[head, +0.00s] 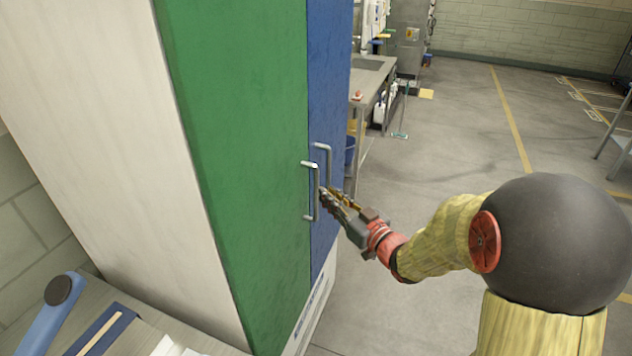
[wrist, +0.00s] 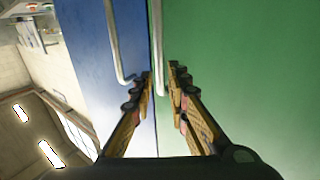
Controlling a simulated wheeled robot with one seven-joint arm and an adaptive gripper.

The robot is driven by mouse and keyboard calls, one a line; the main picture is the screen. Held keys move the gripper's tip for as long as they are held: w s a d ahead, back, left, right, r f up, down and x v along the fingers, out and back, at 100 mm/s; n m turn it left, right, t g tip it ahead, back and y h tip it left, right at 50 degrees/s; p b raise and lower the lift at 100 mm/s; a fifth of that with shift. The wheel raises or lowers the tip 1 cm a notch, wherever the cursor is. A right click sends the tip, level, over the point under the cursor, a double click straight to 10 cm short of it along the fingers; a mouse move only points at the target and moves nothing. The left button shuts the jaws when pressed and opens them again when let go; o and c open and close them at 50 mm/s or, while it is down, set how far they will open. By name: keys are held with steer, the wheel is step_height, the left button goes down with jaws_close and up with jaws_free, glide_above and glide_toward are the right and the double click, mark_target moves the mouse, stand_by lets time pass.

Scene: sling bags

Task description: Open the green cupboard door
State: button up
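The green cupboard door (head: 240,150) is closed, and its upright metal handle (head: 316,190) sits near its right edge. In the wrist view, the green door (wrist: 240,60) fills the right side and its handle (wrist: 157,45) runs down between my fingertips. My gripper (head: 332,196) is at the handles in the head view, with its fingers apart. In the wrist view, my gripper (wrist: 160,76) is open, one finger on each side of the green door's handle, with visible gaps. Whether the fingertips reach past the bar is hard to tell.
The blue door (head: 330,90) adjoins on the right. Its handle (wrist: 113,40) is close to my left finger in the wrist view. A bench (head: 120,335) with items stands at the lower left. Open floor (head: 460,130) lies to the right.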

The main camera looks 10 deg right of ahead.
mark_target(317, 184)
steer(key=b+x, duration=0.1)
steer(key=x, duration=0.6)
steer(key=shift+w+a, duration=0.1)
steer(key=shift+w, duration=0.05)
steer(key=shift+c, duration=0.4)
jaws_close()
